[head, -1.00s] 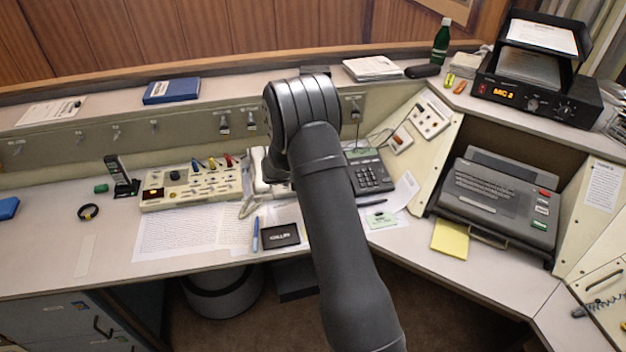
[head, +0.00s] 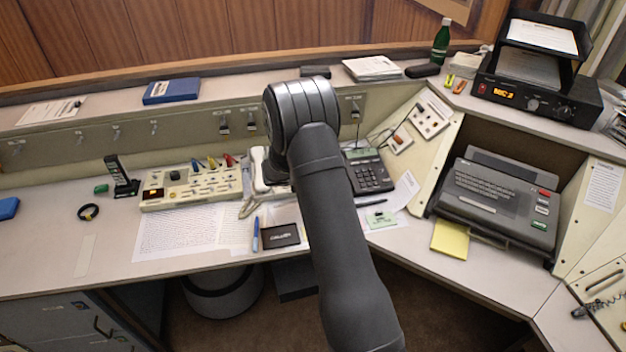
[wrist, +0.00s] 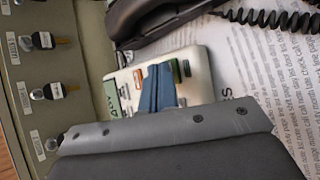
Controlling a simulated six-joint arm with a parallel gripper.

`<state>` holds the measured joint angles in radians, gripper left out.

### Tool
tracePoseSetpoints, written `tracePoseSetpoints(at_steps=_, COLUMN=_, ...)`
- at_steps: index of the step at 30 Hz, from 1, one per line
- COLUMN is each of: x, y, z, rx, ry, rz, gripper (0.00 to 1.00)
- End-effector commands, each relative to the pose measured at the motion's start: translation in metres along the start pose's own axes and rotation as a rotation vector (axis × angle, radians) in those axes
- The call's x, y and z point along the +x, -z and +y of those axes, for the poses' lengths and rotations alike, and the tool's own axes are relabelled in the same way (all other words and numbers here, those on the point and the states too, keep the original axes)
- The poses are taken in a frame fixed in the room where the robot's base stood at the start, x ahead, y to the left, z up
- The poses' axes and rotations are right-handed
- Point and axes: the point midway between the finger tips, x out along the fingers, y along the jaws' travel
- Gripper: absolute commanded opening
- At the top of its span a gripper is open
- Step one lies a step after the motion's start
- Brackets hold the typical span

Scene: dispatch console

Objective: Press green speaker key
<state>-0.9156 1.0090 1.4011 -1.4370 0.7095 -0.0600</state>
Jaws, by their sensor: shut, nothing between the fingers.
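In the wrist view a cream key box (wrist: 195,62) lies beside a dark handset. A small dark green key (wrist: 173,71) shows on it, just right of my fingertips. An orange-red key (wrist: 138,78) sits to their left, and a green patch with lettering (wrist: 113,96) lies at the box's left edge. I cannot read which green part is the speaker key. My gripper (wrist: 158,67) is shut and empty, its blue fingers over the box; contact cannot be told. The gripper body hides the box's lower part. In the head view my arm hides the gripper.
The dark handset (wrist: 160,18) and its coiled cord (wrist: 265,17) lie close by.

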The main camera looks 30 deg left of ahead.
Motion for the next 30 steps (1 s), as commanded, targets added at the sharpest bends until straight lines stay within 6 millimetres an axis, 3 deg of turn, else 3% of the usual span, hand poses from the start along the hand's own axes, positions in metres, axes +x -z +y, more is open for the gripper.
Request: tracePoseSetpoints(at_steps=30, x=0.0048, y=0.0035, z=-0.0034, rx=0.000, ry=0.000, rz=0.000, gripper=0.00)
